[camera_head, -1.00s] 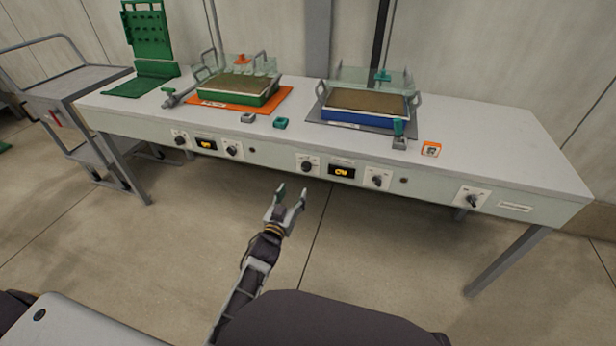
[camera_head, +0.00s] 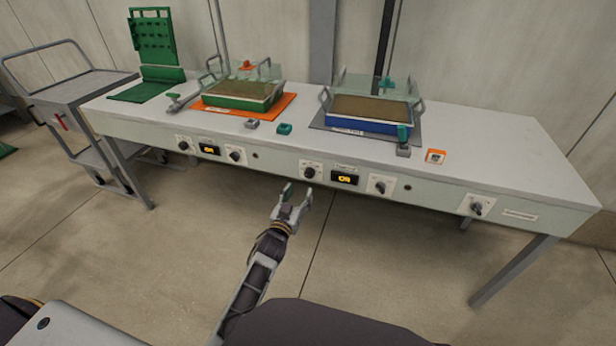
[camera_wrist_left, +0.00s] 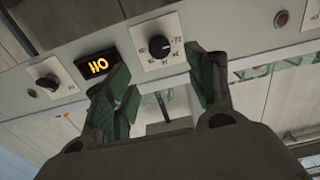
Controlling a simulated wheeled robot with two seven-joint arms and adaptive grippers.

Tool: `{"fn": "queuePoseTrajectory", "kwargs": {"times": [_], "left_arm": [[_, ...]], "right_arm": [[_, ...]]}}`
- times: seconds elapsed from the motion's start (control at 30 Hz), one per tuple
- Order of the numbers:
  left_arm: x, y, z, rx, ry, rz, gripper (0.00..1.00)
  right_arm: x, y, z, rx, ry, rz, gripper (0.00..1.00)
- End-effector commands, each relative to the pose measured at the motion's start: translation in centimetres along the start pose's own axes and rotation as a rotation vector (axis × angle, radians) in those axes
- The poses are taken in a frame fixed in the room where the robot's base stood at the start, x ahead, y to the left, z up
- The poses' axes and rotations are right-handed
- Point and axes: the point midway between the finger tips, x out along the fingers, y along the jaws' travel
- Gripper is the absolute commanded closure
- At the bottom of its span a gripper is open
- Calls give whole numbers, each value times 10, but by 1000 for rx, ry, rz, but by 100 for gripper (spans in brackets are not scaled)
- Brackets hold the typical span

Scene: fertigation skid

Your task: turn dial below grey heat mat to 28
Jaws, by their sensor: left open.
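The grey heat mat (camera_head: 330,122) lies on the bench under a blue-sided tray (camera_head: 362,124). On the front panel below it are a scaled dial (camera_head: 311,172), a lit display (camera_head: 344,179) and another knob (camera_head: 381,186) to the right. My left gripper (camera_head: 298,190) is open and empty, just below and left of the scaled dial, apparently apart from it. In the wrist view, the scaled dial (camera_wrist_left: 160,47) is just beyond the open fingers (camera_wrist_left: 163,85), with the display (camera_wrist_left: 97,66) partly behind one finger. The dial's setting is too small to read. My right gripper is out of view.
A second tray (camera_head: 240,103) sits on an orange mat (camera_head: 212,112), with its own knobs and display below. A separate knob (camera_head: 476,207) is at the panel's right. A grey cart (camera_head: 85,90) stands left. The floor before the bench is clear.

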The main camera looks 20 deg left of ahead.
Motion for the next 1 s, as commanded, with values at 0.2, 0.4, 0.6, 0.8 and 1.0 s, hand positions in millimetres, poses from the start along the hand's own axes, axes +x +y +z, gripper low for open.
{"fn": "queuePoseTrajectory", "kwargs": {"times": [0.2,0.4,0.6,0.8,1.0], "left_arm": [[19,0,0,1,2,1,44],[35,0,0,2,1,1,44],[51,0,0,0,1,0,44],[66,0,0,0,1,1,44],[82,0,0,0,2,1,44]], "right_arm": [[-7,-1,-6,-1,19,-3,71],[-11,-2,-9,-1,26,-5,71],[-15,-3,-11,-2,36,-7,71],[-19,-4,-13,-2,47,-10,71],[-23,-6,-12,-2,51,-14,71]]}}
